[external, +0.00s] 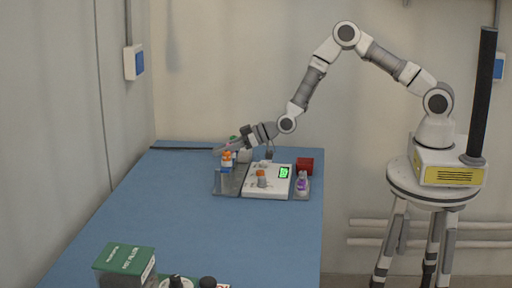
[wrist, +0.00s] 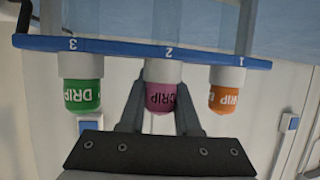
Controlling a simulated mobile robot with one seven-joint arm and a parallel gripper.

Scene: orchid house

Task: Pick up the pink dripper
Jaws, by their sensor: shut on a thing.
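The pink dripper (wrist: 160,97) is the middle one of three in the wrist view, at the blue rack bar (wrist: 150,50) by the number 2. My gripper (wrist: 160,92) has one finger on each side of it and is shut on it. The green dripper (wrist: 82,96) is at number 3 on the left, and the orange dripper (wrist: 225,98) at number 1 on the right. In the external view my gripper (external: 224,150) is at the rack at the table's far end, near the orange dripper (external: 227,156). The pink dripper is hidden there.
A white scale (external: 268,189) with a green display stands right of the rack on a grey tray (external: 230,191). A purple-marked bottle (external: 302,184) and a red block (external: 305,165) are further right. A green box (external: 125,259) is at the near end. The blue table's middle (external: 200,230) is clear.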

